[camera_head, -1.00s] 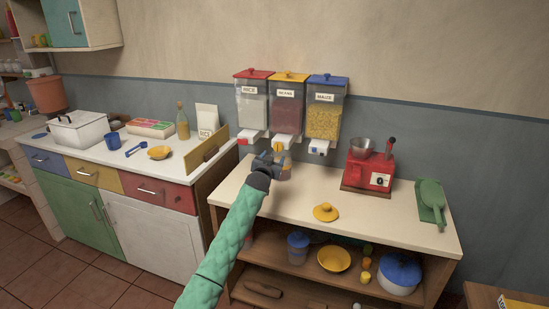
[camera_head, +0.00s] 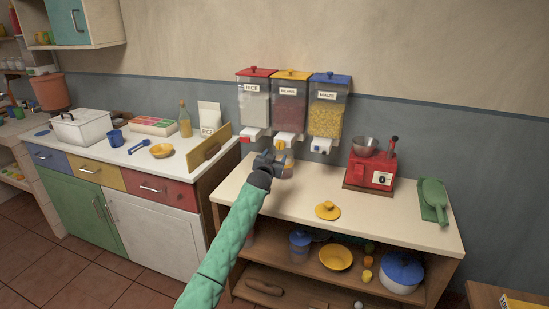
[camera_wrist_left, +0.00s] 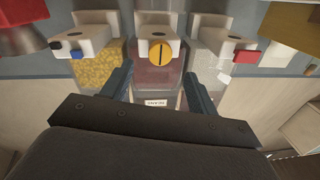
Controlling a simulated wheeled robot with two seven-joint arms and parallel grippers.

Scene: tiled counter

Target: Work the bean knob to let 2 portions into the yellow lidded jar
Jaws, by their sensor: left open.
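The bean dispenser (camera_head: 289,103) hangs on the wall between the rice and maize ones, with a yellow top. Its yellow round knob (camera_head: 281,146) shows in the left wrist view (camera_wrist_left: 161,54) with a dark, upright slot line. My left gripper (camera_head: 270,160) is open just below and in front of the knob; its two fingers (camera_wrist_left: 158,84) are apart with nothing between them, clear of the knob. A clear jar (camera_head: 288,168) stands under the bean spout, partly hidden by the gripper; its contents are hard to tell. The yellow lid (camera_head: 327,211) lies on the counter. My right gripper is not in view.
The rice (camera_head: 254,103) and maize (camera_head: 326,108) dispensers flank the bean one closely. A yellow board (camera_head: 209,150) stands at the left cabinet's edge. The counter front is mostly clear.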

